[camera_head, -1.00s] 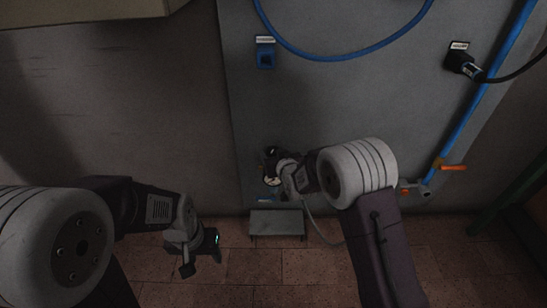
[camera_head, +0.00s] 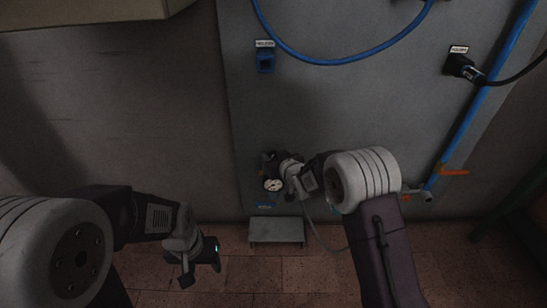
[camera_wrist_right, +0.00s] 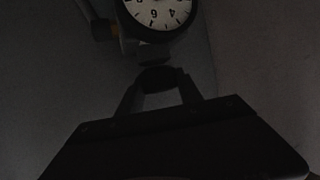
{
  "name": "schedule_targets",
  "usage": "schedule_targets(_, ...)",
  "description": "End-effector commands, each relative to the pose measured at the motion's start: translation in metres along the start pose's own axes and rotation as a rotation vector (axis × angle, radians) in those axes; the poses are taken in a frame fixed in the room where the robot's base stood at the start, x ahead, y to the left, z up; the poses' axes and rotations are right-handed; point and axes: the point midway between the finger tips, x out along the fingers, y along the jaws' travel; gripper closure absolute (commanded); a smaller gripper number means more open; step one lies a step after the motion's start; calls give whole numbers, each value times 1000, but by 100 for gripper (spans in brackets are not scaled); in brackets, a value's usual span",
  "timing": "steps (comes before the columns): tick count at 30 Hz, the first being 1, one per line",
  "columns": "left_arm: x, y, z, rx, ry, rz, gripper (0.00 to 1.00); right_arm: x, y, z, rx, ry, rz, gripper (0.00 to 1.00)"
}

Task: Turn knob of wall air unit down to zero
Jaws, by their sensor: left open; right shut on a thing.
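The wall air unit is low on the grey panel, with its round white gauge (camera_head: 272,185) facing out. In the right wrist view the gauge dial (camera_wrist_right: 158,12) is at the top, cut off by the picture edge. My right gripper (camera_wrist_right: 160,82) is shut on the dark knob (camera_wrist_right: 160,76), which sits between its two fingers below the dial. In the head view the right wrist hides most of the knob. The gauge needle is too small or cut off to read. My left gripper (camera_head: 202,264) is open and empty at the lower left, away from the unit.
A small grey step (camera_head: 276,230) stands on the tiled floor below the unit. A blue hose (camera_head: 345,60) loops across the panel top. A blue pipe (camera_head: 487,95) with an orange-handled valve (camera_head: 453,172) runs at the right. A black plug (camera_head: 461,66) sits at upper right.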

Motion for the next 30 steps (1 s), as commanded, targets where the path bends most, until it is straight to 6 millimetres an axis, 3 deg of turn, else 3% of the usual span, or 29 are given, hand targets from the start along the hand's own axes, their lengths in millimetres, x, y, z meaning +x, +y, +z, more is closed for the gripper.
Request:
schedule_targets(10, -61, 1, -6, 0, 0, 0, 48, -2, 4, -10, -96, 1, -231, 98)
schedule_targets(23, -64, 1, -7, 0, 0, 0, 48, 0, 2, -2, -117, 3, -282, 98)
schedule_targets(24, -64, 1, -7, 0, 0, 0, 48, 0, 2, -2, -117, 3, -282, 55)
schedule_targets(26, -64, 1, -7, 0, 0, 0, 48, -1, 1, -2, -117, 3, -282, 38)
schedule_targets(30, -64, 1, -7, 0, 0, 0, 48, 0, 2, -1, -116, 1, -281, 36)
